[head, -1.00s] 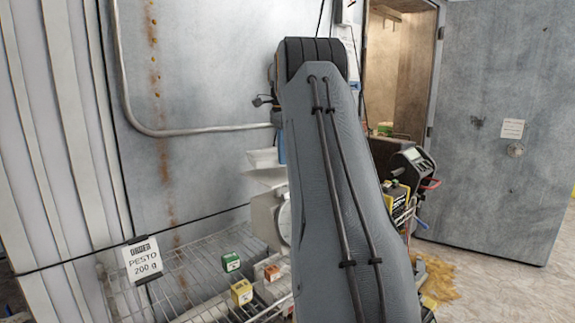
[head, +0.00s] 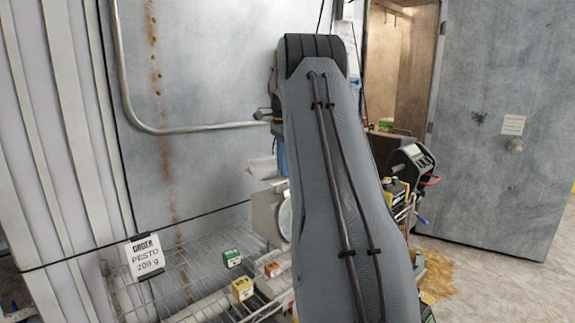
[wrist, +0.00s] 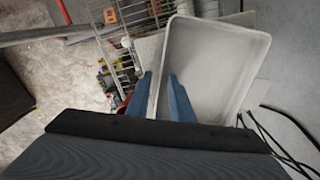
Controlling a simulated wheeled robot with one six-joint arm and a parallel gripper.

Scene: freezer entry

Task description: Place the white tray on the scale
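The white tray (wrist: 215,65) fills the upper right of the wrist view, empty inside. My gripper (wrist: 159,76) has one blue finger inside the tray and one outside, with its left wall between them. The fingers look shut on that wall. In the head view, the tray (head: 262,167) shows only partly, left of my arm. It looks tilted and is just above or touching the top of the scale (head: 268,212). The scale's pale body and round dial are partly behind my arm. The contact between tray and scale cannot be made out.
A wire rack holds small green (head: 232,259), yellow (head: 242,289) and orange (head: 272,269) boxes. A pesto 200 g order sign (head: 146,257) stands at its left. A metal wall is behind. A grey door (head: 500,130) and open floor lie at right.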

